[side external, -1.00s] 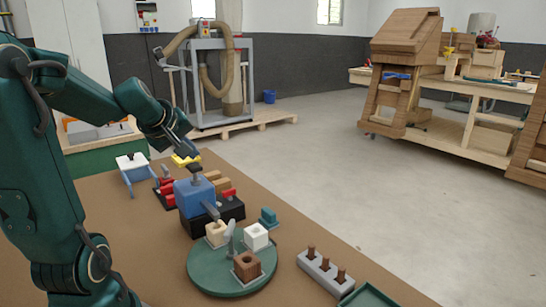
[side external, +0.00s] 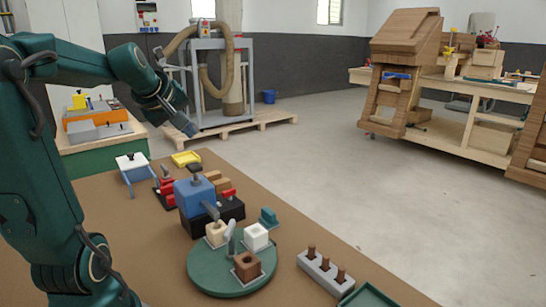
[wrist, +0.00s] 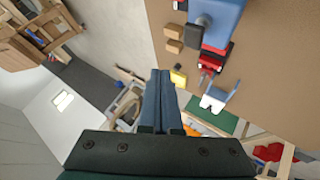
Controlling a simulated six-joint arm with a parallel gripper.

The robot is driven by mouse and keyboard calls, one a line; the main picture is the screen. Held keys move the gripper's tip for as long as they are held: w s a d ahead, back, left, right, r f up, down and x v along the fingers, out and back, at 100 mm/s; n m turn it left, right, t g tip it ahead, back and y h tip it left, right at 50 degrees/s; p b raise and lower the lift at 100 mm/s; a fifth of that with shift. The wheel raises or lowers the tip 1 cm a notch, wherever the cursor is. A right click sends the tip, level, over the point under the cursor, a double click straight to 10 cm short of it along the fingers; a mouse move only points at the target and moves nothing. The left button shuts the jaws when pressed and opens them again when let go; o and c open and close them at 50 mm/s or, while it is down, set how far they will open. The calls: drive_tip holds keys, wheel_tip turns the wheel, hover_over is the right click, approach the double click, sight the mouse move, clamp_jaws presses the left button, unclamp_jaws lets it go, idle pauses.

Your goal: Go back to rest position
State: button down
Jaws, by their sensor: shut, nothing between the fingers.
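My gripper (side external: 188,129) is in the air above the far part of the brown tabletop (side external: 110,215) in the side view, apart from everything on it. In the wrist view its two fingers (wrist: 160,76) lie together, with nothing between them. A small yellow tray (side external: 186,158) lies on the table below it and also shows in the wrist view (wrist: 178,77). A blue device on a black base (side external: 195,196) stands nearer the camera.
A round green turntable (side external: 205,275) carries several pale and brown blocks. A grey stand with brown pegs (side external: 322,272) and part of a green tray (side external: 368,298) are at the front right. A small blue-legged white stand (side external: 132,162) is at the far left. The air around my gripper is clear.

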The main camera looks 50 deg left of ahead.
drive_tip(key=shift+w+d, duration=0.2)
drive_tip(key=shift+d, duration=0.1)
drive_tip(key=w+d+m+t+h, duration=0.15)
drive_tip(key=d+m+h, duration=0.25)
drive_tip(key=d+m, duration=0.95)
drive_tip(key=s+d+f+m+g+h, duration=0.2)
drive_tip(key=s+d+f+m, duration=0.2)
drive_tip(key=s+d+f, duration=0.4)
drive_tip(key=s+d, duration=0.2)
drive_tip(key=d, duration=0.1)
drive_tip(key=shift+s+d+f+g, duration=0.25)
drive_tip(key=shift+d+g, duration=0.1)
